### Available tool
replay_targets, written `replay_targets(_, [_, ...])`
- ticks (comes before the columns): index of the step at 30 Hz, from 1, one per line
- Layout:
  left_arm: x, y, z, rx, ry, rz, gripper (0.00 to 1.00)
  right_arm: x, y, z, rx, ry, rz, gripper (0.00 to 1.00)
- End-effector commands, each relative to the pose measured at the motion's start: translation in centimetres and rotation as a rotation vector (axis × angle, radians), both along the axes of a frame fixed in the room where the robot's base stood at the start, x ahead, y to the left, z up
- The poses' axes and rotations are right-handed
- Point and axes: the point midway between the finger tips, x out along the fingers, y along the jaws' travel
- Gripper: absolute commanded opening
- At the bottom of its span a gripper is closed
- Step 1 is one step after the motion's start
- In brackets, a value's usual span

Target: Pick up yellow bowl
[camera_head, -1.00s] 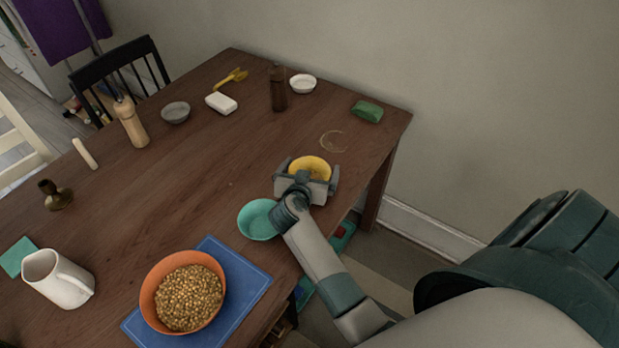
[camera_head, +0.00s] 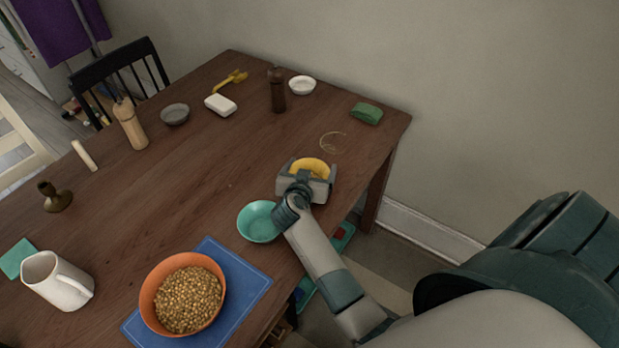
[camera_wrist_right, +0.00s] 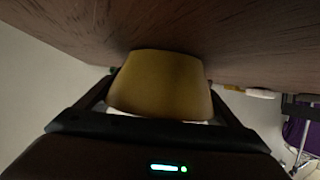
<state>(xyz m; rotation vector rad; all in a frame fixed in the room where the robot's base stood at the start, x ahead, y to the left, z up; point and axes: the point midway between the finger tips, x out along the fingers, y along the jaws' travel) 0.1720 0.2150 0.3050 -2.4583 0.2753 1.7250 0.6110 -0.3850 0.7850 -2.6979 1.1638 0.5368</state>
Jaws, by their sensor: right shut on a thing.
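The yellow bowl (camera_head: 311,166) is at the right side of the wooden table, partly hidden behind my right gripper (camera_head: 307,172) in the head view. My right gripper is shut on the bowl, with one finger on each side of it. In the right wrist view the yellow bowl (camera_wrist_right: 160,82) fills the space between the two dark fingers, close to the table surface. I cannot tell whether the bowl still touches the table. My left gripper is not in view.
A teal bowl (camera_head: 258,222) stands just left of my right wrist. An orange bowl (camera_head: 150,297) of yellowish grains stands on a blue mat (camera_head: 246,288). A green block (camera_head: 367,113) and a brown shaker (camera_head: 277,90) stand farther back. The table's middle is clear.

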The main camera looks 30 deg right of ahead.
Motion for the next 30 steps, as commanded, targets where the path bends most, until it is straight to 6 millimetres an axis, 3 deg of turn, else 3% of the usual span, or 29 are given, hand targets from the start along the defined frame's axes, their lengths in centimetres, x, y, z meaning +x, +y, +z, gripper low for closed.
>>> replay_targets(8, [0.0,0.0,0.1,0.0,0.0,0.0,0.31,0.1,0.0,0.8,-0.001,-0.002,0.0,0.57])
replay_targets(16, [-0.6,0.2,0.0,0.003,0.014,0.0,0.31,0.1,0.0,4.5,-0.001,-0.006,0.002,0.57])
replay_targets(30, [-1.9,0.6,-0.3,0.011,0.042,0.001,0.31,-8.4,-1.3,9.2,-0.002,-0.002,0.001,0.57])
